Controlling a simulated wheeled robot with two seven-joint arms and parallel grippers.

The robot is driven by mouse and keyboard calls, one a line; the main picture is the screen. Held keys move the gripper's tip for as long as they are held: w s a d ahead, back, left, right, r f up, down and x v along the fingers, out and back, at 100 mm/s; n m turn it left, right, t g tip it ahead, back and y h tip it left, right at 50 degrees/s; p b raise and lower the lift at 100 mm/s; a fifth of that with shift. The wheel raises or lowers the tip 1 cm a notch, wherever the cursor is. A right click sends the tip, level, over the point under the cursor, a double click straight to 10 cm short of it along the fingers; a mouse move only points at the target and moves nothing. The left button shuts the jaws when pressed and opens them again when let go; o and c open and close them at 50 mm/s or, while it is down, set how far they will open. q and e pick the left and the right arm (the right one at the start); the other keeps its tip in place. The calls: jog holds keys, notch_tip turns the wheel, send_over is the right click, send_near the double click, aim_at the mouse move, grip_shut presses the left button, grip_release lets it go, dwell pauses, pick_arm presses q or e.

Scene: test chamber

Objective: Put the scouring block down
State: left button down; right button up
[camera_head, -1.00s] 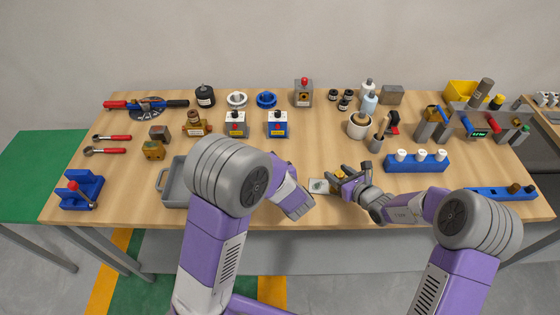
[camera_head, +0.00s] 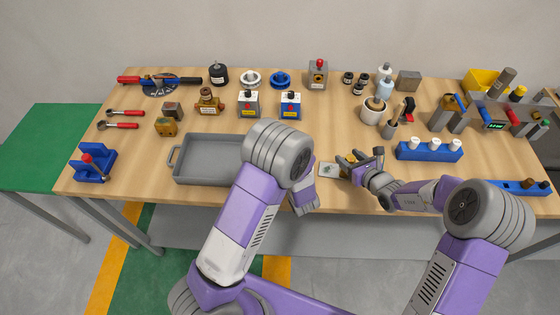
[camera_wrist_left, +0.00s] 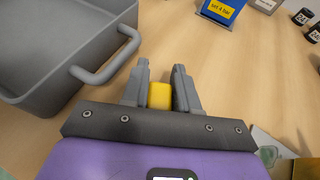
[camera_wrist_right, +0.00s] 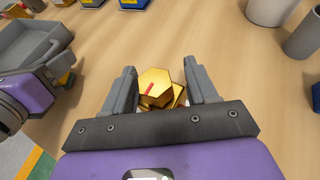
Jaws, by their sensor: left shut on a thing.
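The scouring block appears to be the small yellow block (camera_wrist_left: 160,96) between the fingers of my left gripper (camera_wrist_left: 160,72) in the left wrist view. Those fingers are shut on it, above bare wood to the right of the grey tray (camera_wrist_left: 40,85). In the head view my left arm hides the block. My right gripper (camera_wrist_right: 160,75) is open around a brass hex-topped part (camera_wrist_right: 155,86), with a visible gap beside it. The brass part also shows in the head view (camera_head: 346,161), near the table's front edge.
A pale square plate (camera_head: 328,170) lies between my two grippers. The grey tray (camera_head: 205,178) is left of my left arm and looks empty. Grey and blue boxes (camera_head: 291,104) stand behind. A blue rack with white pieces (camera_head: 430,151) is at the right.

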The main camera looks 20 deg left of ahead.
pick_arm(q)
jog(key=shift+f, duration=0.2)
jog(key=c, duration=0.9)
grip_release()
jog(key=shift+o, duration=0.2)
jog(key=shift+r, duration=0.2)
jog(key=shift+s+d+r, duration=0.15)
jog(key=shift+d, duration=0.1)
jog(key=v, duration=1.1)
jog(key=shift+s+r, duration=0.1)
jog(key=shift+s, duration=0.2)
jog(key=shift+o, duration=0.2)
